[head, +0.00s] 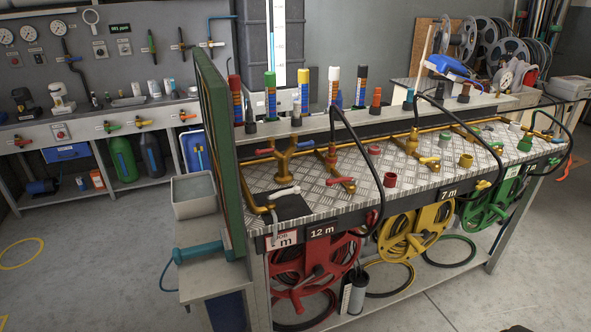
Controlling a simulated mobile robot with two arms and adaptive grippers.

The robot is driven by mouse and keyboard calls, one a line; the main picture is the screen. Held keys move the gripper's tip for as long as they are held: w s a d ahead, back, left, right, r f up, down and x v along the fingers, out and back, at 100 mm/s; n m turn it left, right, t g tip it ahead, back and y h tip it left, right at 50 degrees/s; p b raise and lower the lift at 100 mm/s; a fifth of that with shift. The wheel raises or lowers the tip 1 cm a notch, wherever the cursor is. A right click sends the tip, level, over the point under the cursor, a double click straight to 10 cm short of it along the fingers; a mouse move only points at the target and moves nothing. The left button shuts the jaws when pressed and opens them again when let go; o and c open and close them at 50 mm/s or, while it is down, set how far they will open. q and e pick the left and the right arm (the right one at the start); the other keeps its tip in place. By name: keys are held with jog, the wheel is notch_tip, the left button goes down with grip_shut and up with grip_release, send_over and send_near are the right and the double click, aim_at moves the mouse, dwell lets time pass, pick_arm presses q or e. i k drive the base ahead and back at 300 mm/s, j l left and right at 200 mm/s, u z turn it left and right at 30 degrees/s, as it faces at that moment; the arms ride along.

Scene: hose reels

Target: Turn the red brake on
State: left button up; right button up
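The red hose reel (340,252) hangs under the front edge of the bench, below a "12 m" label (322,231). A red crank-like bar (297,291) shows on its front. I cannot tell which part of the reel is the brake, or its setting. A yellow reel (420,226) and a green reel (497,193) hang to its right. Neither of my grippers is in the head view.
The metal-topped bench (395,190) carries brass pipes, red-handled valves and black hoses looping over its front. A green panel (222,150) and a low side table (212,283) stand at its left end. Open floor (440,305) lies in front.

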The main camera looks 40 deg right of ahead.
aim_at(371, 218)
jog(key=z, duration=1.65)
jog(key=i+l+u, duration=0.1)
jog(key=l, duration=0.25)
jog(key=i+l, duration=0.15)
jog(key=l, duration=0.2)
jog(key=i+l+u, duration=0.15)
jog(key=l, duration=0.2)
jog(key=l+u, duration=0.1)
jog(key=l, duration=0.25)
jog(key=i, duration=0.05)
